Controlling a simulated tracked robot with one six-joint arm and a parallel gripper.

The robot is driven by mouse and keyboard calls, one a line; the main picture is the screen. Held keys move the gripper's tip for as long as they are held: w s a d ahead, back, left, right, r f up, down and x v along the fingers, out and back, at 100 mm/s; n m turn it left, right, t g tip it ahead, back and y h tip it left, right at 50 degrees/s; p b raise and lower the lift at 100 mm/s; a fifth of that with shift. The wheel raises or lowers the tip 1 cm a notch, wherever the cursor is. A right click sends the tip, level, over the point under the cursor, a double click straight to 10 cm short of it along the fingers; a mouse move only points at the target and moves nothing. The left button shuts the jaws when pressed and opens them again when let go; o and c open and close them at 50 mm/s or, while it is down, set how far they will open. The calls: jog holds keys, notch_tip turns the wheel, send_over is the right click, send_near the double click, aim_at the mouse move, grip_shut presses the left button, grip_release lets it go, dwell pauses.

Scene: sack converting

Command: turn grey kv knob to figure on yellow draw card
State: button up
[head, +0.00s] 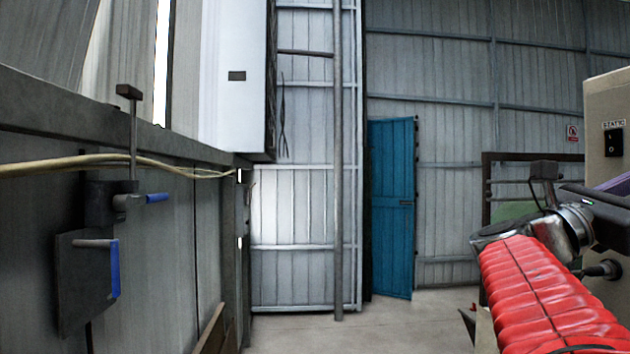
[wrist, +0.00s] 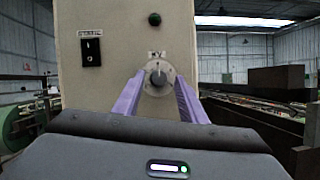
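The grey kV knob (wrist: 158,77) sits on a round pale dial under a "KV" label, on the front of a beige cabinet (wrist: 112,70). Its pointer stands about upright. My gripper (wrist: 160,86) is open, with one purple finger on each side of the dial. The fingers appear apart from the knob; how near their tips are to the panel is hard to tell. The knob is not visible in the head view, where the cabinet (head: 605,90) is cut by the right edge. No yellow draw card shows in either view.
A black switch (wrist: 91,52) labelled like "STATIC" is left of the knob, and a green lamp (wrist: 154,19) is above it. A green roll (wrist: 22,125) is at the left. In the head view, a blue door (head: 392,208) stands behind clear floor (head: 400,325).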

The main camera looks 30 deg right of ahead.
jog(key=c, duration=0.9)
jog(key=shift+d, duration=0.1)
grip_shut()
jog(key=shift+m, duration=0.3)
jog(key=shift+m+y, duration=0.3)
jog(key=shift+m, duration=0.1)
jog(key=m+y, duration=0.1)
jog(key=m, duration=0.3)
jog(key=m+g+y, duration=0.1)
jog(key=m+y, duration=0.1)
jog(key=m, duration=0.3)
jog(key=m+g+y, duration=0.1)
jog(key=m+y, duration=0.1)
jog(key=m, duration=0.2)
jog(key=shift+w+r, duration=0.35)
jog(key=shift+m, duration=0.3)
